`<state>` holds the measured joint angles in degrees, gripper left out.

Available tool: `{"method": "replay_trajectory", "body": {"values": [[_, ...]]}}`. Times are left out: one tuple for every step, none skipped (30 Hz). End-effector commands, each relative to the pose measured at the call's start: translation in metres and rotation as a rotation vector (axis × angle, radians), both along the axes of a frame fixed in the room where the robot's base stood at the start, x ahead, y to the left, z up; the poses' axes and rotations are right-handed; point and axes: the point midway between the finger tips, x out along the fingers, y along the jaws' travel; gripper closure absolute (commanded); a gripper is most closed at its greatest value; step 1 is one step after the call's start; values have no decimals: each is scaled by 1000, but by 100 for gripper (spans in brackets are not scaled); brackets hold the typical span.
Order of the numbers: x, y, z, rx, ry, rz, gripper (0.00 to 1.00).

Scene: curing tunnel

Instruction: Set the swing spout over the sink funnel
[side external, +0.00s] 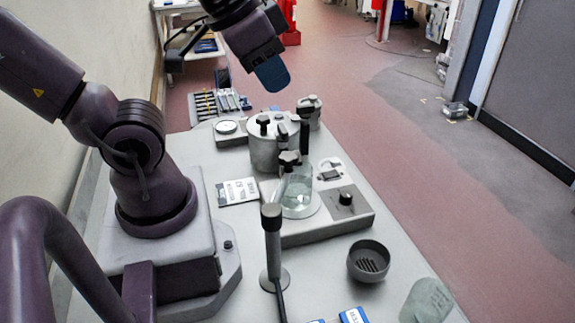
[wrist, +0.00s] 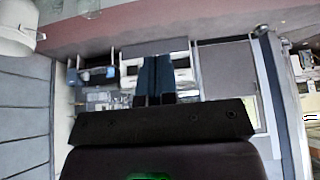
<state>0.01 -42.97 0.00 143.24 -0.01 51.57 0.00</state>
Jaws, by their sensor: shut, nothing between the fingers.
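A dark grey round bowl with a slotted bottom (side external: 368,261), which looks like the sink funnel, sits on the bench at the front right. To its left stands a grey post with a dark cylindrical head (side external: 272,240) on a round base, perhaps the swing spout. A thin dark length runs from its base toward the front edge of the picture; I cannot tell if it is a spout or a cable. My gripper (side external: 272,76) is high above the back of the bench, apart from both. Its blue fingers (wrist: 155,80) are together and empty in the wrist view.
A flask (side external: 298,195) stands on a grey unit with a knob (side external: 345,198). Behind it are a lidded pot (side external: 268,150) and a smaller canister (side external: 310,112). A translucent container (side external: 427,302) lies at the front right. Bare bench surrounds the bowl.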

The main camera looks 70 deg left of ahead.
Motion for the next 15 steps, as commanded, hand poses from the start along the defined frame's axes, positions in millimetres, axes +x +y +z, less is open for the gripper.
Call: {"method": "replay_trajectory", "body": {"values": [[0,0,0,0,0,0,100],[0,0,0,0,0,0,100],[0,0,0,0,0,0,100],[0,0,0,0,0,0,100],[0,0,0,0,0,0,100],[0,0,0,0,0,0,100],[0,0,0,0,0,0,100],[0,0,0,0,0,0,100],[0,0,0,0,0,0,100],[0,0,0,0,0,0,100],[0,0,0,0,0,0,100],[0,0,0,0,0,0,100],[0,0,0,0,0,0,100],[0,0,0,0,0,0,100],[0,0,0,0,0,0,98]]}}
